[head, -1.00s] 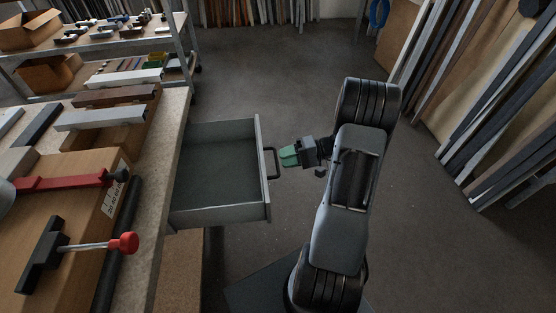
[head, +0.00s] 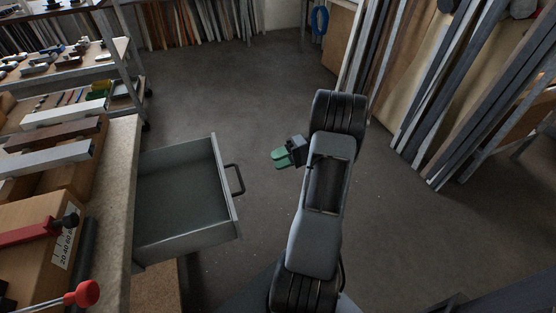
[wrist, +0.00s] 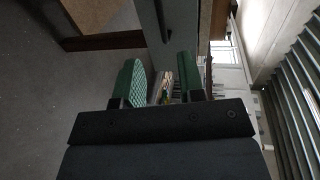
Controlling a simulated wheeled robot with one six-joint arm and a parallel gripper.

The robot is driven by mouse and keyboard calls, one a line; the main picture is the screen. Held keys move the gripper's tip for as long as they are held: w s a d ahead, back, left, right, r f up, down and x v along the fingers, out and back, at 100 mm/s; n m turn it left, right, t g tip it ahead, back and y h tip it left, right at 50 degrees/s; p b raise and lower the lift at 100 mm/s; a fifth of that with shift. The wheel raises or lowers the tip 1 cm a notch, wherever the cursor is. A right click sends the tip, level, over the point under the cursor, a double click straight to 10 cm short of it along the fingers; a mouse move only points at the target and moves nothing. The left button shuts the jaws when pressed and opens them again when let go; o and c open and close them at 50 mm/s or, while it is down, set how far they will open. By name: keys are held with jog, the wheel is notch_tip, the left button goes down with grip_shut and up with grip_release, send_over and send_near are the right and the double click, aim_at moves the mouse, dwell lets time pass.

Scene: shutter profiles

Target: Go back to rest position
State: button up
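My gripper (head: 281,158) has green fingers and hangs in the air to the right of the open drawer, clear of its handle. In the wrist view my gripper (wrist: 158,78) has its two green fingers apart with nothing between them, so it is open and empty. The grey drawer (head: 228,196) is pulled out from under the workbench, and its inside looks empty. Its dark handle (head: 239,180) is free. A grey panel, which looks like the drawer front (wrist: 152,22), shows ahead of the fingers in the wrist view.
The workbench (head: 119,190) on the left holds profiles and a red-handled clamp (head: 82,293). A shelf rack (head: 122,70) stands behind it. Long profiles (head: 440,90) lean at the right. The floor (head: 230,95) beyond the drawer is clear.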

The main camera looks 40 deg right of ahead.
dwell(0.3)
notch_tip(320, 180, down, 4)
jog(key=s+a+m+g+h, duration=0.1)
jog(key=s+m+g+h, duration=0.1)
jog(key=s+m, duration=0.15)
jog(key=s+a+r+g+h+p, duration=0.2)
jog(key=a+r+g+h+p, duration=0.1)
jog(key=a+r+g+h, duration=0.15)
jog(key=s+a+r+n+t+h+p, duration=0.1)
jog(key=a+r+n+h+p, duration=0.3)
jog(key=a+r, duration=0.4)
jog(key=s+a+r+n+t+h+p, duration=0.1)
jog(key=a+r+n+t+h+p, duration=0.2)
jog(key=r, duration=1.1)
jog(key=a+h+p, duration=0.1)
jog(key=a+p, duration=0.2)
jog(key=a, duration=0.2)
jog(key=shift+s+a+n+t, duration=0.25)
jog(key=shift+s+n+t, duration=0.1)
jog(key=shift+r, duration=0.1)
